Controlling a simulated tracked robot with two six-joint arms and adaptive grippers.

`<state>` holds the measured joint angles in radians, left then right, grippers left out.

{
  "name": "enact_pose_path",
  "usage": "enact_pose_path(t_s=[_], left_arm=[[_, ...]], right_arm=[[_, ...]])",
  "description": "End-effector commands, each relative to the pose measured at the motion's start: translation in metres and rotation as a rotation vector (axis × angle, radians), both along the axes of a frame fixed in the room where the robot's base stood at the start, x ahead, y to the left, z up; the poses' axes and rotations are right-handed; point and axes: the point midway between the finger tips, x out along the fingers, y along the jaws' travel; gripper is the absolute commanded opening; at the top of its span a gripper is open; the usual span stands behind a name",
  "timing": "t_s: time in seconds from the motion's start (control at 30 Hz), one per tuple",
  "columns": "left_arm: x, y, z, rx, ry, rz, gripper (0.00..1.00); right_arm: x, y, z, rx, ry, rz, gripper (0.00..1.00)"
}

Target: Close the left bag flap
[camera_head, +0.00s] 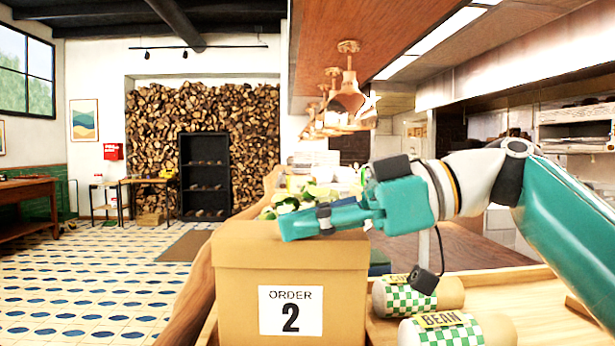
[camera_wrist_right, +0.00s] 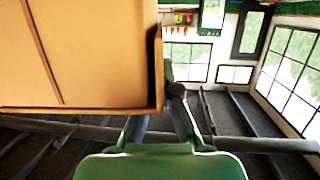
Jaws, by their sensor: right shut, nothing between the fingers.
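A brown cardboard bag (camera_head: 236,306) with an "ORDER 2" label stands upright in the front middle of the head view. Its tan top (camera_head: 240,246) looks nearly flat; I cannot tell clearly which part is the left flap or how fully it lies down. My right gripper (camera_head: 288,228) is shut and empty, its fingertips over the top of the bag, pointing left. In the right wrist view, the shut fingertips (camera_wrist_right: 177,97) are beside the edge of a tan cardboard panel (camera_wrist_right: 95,55); contact is unclear. My left gripper is out of view.
Two cans with green checked labels, one marked "BEAN" (camera_head: 442,331), lie right of the bag on a wooden tray (camera_head: 540,300). Leafy greens (camera_head: 287,200) show behind the bag. Copper lamps (camera_head: 347,97) hang above. Open tiled floor (camera_head: 90,290) is at left.

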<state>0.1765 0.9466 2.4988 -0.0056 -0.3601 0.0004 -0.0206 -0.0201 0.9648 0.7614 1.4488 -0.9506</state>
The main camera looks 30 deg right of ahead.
Motion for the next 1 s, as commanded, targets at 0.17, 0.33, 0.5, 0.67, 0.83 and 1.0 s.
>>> enact_pose_path(t_s=[0.17, 0.33, 0.5, 0.67, 0.83, 1.0], left_arm=[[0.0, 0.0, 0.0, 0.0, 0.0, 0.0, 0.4], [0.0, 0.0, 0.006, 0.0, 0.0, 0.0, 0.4], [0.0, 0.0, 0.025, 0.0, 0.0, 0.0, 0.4], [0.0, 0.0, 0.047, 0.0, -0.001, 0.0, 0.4], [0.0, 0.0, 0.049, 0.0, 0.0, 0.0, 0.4], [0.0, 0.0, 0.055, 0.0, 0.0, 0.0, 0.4]], right_arm=[[0.0, 0.0, -0.001, -0.001, 0.004, 0.0, 0.0], [0.0, 0.0, 0.006, -0.001, 0.004, 0.001, 0.0], [0.0, 0.0, 0.025, 0.0, 0.002, -0.001, 0.0], [-0.001, -0.005, 0.048, 0.0, 0.001, -0.004, 0.0], [-0.022, -0.042, 0.052, 0.0, 0.003, -0.011, 0.0], [-0.038, -0.066, 0.059, 0.0, 0.001, -0.009, 0.0]])
